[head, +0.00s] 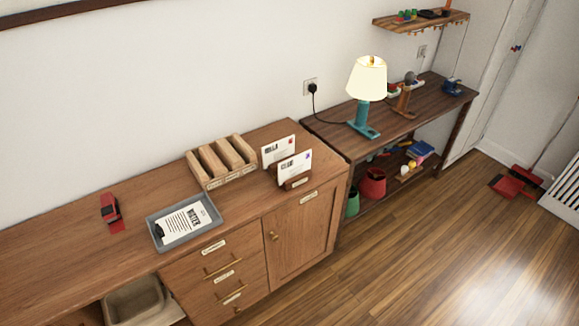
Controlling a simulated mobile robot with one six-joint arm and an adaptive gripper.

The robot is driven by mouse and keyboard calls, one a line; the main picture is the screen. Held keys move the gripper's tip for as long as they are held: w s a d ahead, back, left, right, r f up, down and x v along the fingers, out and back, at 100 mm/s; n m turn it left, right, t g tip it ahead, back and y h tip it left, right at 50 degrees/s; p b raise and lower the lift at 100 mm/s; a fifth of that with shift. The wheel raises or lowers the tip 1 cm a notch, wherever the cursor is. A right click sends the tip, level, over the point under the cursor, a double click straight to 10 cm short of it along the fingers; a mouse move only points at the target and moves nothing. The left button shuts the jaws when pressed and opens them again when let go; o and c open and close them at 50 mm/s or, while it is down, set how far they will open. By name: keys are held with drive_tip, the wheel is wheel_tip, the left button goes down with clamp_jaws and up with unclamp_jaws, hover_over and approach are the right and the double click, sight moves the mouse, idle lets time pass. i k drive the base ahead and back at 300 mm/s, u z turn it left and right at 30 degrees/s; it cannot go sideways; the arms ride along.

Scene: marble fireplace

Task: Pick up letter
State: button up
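Two white envelopes stand upright at the right end of the wooden cabinet top in the head view. The front letter (295,165) has a small blue-purple stamp and rests in a low wooden holder (297,182) with a pale label. The back letter (278,150) stands behind it and to the left, its lower part partly hidden. A printed sheet (183,223) lies flat in a grey tray (208,207) on the cabinet, with a dark clip at its left. My gripper is not in this view.
A slotted wooden rack (221,160) stands left of the letters. A red and black object (111,212) lies left of the tray. A lit teal lamp (366,95) stands on the side table (425,95). The wooden floor (400,255) before the furniture is clear.

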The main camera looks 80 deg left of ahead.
sight(290, 168)
drive_tip(key=u, duration=0.25)
drive_tip(key=i, duration=0.05)
drive_tip(key=u, duration=2.65)
